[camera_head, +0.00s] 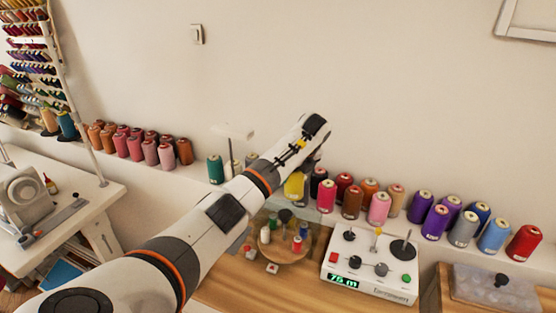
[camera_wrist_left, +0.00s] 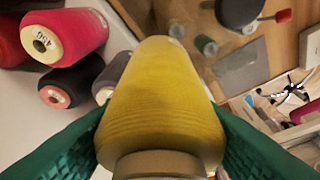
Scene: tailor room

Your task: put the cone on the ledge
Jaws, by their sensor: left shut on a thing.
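My left gripper (camera_head: 306,172) reaches over the worktable from the left, close to the ledge (camera_head: 198,170) along the wall. It is shut on a yellow cone of thread (camera_head: 294,186). In the left wrist view the yellow cone (camera_wrist_left: 160,95) fills the middle between the green finger pads. In the head view my arm and hand partly hide the cone and the stretch of ledge behind it. I cannot tell whether the cone touches the ledge. My right gripper is not in view.
Several thread cones line the ledge, with a green cone (camera_head: 215,169) left of my arm and a red cone (camera_head: 327,195) right of the yellow one. A white winder box (camera_head: 370,265) and a round wooden spool stand (camera_head: 290,250) are on the table below.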

